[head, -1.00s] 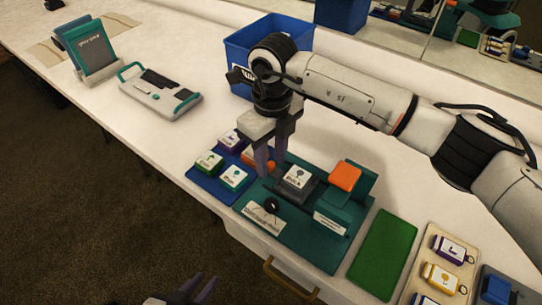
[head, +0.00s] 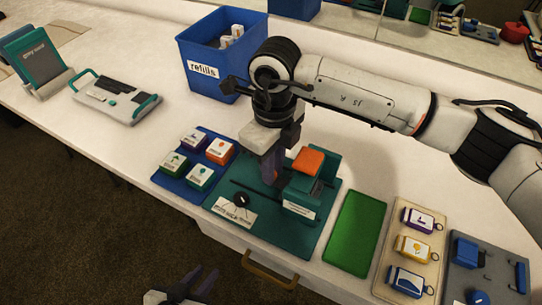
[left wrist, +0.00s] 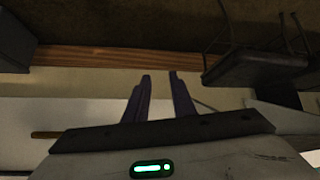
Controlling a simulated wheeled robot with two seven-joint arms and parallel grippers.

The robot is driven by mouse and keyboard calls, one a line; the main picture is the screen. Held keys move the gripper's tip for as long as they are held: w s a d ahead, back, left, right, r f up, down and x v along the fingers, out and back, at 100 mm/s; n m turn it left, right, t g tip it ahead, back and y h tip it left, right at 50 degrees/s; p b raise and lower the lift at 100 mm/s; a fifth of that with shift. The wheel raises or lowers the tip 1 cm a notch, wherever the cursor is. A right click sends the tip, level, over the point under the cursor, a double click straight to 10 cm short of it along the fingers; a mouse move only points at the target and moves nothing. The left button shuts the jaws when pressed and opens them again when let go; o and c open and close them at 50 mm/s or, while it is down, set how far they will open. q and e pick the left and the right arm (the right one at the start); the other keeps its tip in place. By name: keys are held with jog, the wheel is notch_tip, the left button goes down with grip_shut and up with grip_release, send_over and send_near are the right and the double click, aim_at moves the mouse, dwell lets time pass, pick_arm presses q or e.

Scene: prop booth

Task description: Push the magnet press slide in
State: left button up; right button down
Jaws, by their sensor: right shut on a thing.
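The magnet press is a green base (head: 230,225) on the bench with a dark knob (head: 241,199), a white label strip and a teal upright housing (head: 327,165) topped by an orange block (head: 308,161). The slide (head: 299,183), a dark grey block, is mostly hidden beside the housing and behind my right fingers. My right gripper (head: 270,172) points down over the base, left of the housing, shut at the slide; the exact contact is hidden. My left gripper (head: 200,284) is empty at the bottom edge, off the bench. Its fingers stand apart in the left wrist view (left wrist: 158,82).
A blue tray (head: 165,181) of several labelled blocks adjoins the press on the left. A green mat (head: 355,232), a beige tray (head: 392,235) of tags and a grey tray (head: 490,262) lie right. A blue refills bin (head: 208,72) stands behind.

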jog(key=shift+s+d, duration=0.1)
jog(key=shift+d, duration=0.2)
jog(key=c, duration=1.7)
grip_release()
notch_tip(320, 180, up, 10)
jog(key=shift+r+b, duration=0.2)
jog(key=shift+b, duration=0.1)
